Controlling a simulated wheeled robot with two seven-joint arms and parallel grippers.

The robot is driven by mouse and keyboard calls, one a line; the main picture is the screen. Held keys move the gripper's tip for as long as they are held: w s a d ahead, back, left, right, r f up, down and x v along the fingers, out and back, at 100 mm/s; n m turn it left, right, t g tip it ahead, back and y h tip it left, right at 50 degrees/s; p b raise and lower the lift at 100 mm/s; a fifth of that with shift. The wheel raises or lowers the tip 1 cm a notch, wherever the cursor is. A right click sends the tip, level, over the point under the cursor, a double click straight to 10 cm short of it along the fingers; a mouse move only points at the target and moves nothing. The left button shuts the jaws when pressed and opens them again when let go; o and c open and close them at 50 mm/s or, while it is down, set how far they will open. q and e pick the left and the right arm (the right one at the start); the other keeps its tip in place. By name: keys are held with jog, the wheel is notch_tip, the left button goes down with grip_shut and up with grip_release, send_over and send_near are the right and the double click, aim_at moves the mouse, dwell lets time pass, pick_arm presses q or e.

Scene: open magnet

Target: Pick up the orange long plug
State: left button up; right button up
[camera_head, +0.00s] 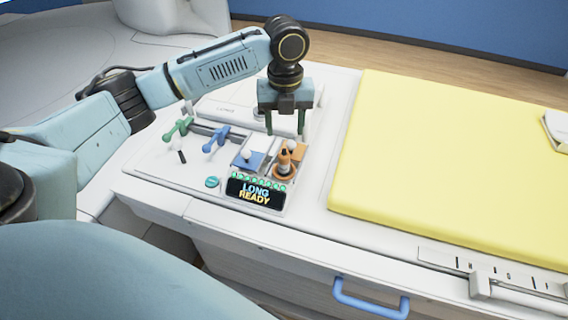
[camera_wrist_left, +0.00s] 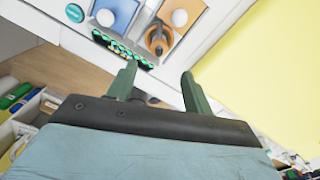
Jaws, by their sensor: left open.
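The orange long plug (camera_head: 284,163) stands upright on the white panel, in front of an orange square pad, with a dark ring at its base. It also shows in the left wrist view (camera_wrist_left: 158,38), beyond the fingertips. My left gripper (camera_head: 286,132) is open and empty, with its green fingers pointing down above and behind the plug. Its fingers also show in the left wrist view (camera_wrist_left: 158,76), apart from the plug. My right gripper is in neither view.
A blue pad (camera_head: 247,163) with a white knob lies left of the plug. Blue (camera_head: 215,139) and green (camera_head: 177,130) levers stand farther left. A display (camera_head: 256,191) reading "LONG READY" is in front. A yellow mat (camera_head: 440,160) lies to the right.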

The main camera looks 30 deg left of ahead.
aim_at(284, 155)
pick_arm(q)
notch_tip(284, 155, down, 7)
jog(key=shift+r, duration=0.1)
jog(key=shift+s+f, duration=0.2)
jog(key=shift+f, duration=2.5)
jog(key=shift+c, duration=0.4)
grip_shut()
